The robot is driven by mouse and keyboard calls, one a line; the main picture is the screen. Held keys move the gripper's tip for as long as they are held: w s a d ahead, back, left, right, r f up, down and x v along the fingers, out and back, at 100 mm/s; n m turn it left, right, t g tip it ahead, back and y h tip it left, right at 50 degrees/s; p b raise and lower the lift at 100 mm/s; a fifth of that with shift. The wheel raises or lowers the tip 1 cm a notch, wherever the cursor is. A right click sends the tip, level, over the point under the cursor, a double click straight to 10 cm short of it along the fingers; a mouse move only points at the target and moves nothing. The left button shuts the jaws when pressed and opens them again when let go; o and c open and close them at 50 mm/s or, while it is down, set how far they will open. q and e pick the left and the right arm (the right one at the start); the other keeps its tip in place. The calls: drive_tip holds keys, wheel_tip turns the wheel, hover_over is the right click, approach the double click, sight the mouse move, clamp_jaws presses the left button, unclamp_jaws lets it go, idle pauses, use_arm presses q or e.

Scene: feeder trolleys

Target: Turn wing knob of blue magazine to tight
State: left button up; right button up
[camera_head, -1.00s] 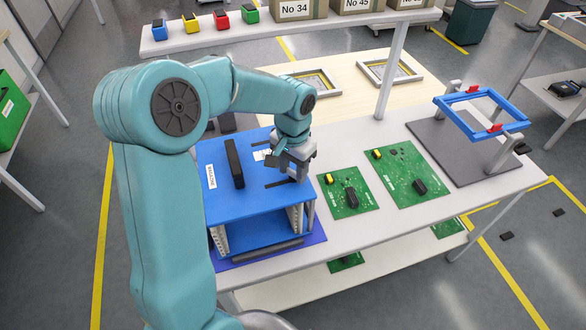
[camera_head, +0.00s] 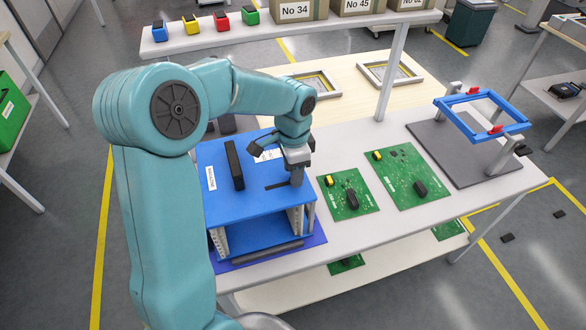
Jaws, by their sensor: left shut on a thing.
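The blue magazine (camera_head: 245,208) stands on a darker blue mat (camera_head: 312,236) at the left of the white table. It has a black handle (camera_head: 235,165) on top and a white label on its left side. My left gripper (camera_head: 296,178) points down at the right part of the magazine's top, beside a dark slot. It is shut on the wing knob, which the fingers hide almost wholly. I cannot tell the knob's angle. My right gripper is not in view.
Two green circuit boards (camera_head: 347,194) (camera_head: 412,177) lie right of the magazine. A blue frame with red clips (camera_head: 482,112) stands on a grey plate further right. A shelf (camera_head: 290,32) with small coloured bins and boxes runs along the back.

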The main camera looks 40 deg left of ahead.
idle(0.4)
use_arm(q)
drive_tip(key=o, duration=1.1)
drive_tip(key=shift+w+f, duration=0.1)
drive_tip(key=shift+c, duration=0.2)
wheel_tip(320, 180, up, 16)
drive_tip(key=shift+r, duration=0.2)
